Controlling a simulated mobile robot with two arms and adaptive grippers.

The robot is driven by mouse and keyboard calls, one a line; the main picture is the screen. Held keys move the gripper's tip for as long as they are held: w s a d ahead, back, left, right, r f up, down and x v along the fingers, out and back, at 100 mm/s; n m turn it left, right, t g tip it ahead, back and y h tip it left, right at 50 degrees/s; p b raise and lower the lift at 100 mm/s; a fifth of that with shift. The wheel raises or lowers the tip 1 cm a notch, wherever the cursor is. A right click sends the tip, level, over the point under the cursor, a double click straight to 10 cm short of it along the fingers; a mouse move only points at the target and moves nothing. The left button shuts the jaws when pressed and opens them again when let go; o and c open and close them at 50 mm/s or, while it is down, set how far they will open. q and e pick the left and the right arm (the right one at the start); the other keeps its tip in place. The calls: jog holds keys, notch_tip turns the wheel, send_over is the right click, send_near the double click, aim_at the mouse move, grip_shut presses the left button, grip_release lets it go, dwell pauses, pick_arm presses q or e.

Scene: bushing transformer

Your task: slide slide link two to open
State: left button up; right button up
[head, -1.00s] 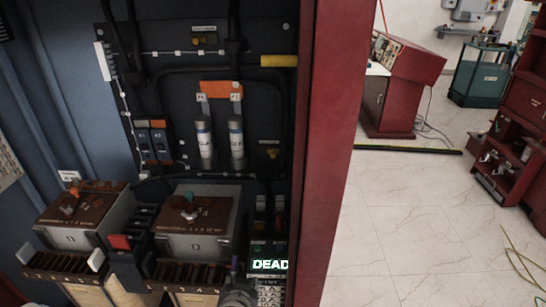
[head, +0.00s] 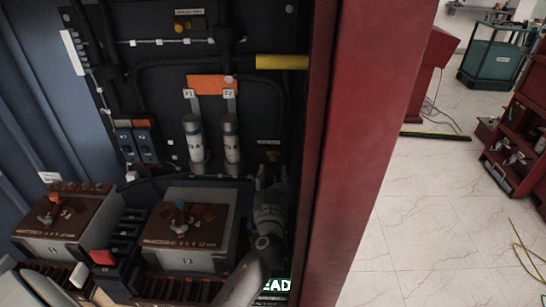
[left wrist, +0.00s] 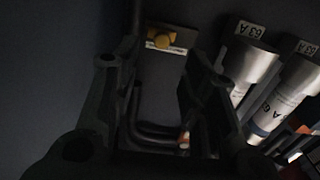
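A small brass knob with a pale plate (head: 272,155) sits low on the dark back panel, right of the two fuses; it may be slide link two, but its label is not readable. In the left wrist view, the brass knob (left wrist: 163,40) shows just beyond the fingertips. My left gripper (head: 268,178) is just below the knob in the head view. In the left wrist view its two fingers (left wrist: 152,75) are spread apart with nothing held between them. A similar brass piece (head: 183,27) sits higher on the panel. My right gripper is not in view.
Two silver fuses (head: 211,140) stand close left of the gripper under an orange plate (head: 206,85). Two brown-topped units (head: 187,221) fill the cabinet's lower part. The red cabinet edge (head: 355,150) stands close on the right. Open tiled floor lies beyond.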

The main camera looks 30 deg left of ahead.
aim_at(272, 160)
pick_arm(q)
jog(key=x, duration=0.4)
jog(key=shift+p, duration=0.35)
jog(key=x, duration=0.3)
jog(key=shift+w+a+f+p, duration=0.1)
jog(key=shift+a+p, duration=0.05)
jog(key=shift+p, duration=0.2)
jog(key=shift+w, duration=0.15)
jog(key=shift+c, duration=2.3)
grip_shut()
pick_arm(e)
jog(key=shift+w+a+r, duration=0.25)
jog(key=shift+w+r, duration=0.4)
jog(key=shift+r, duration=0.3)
pick_arm(q)
jog(key=shift+a+f, duration=0.1)
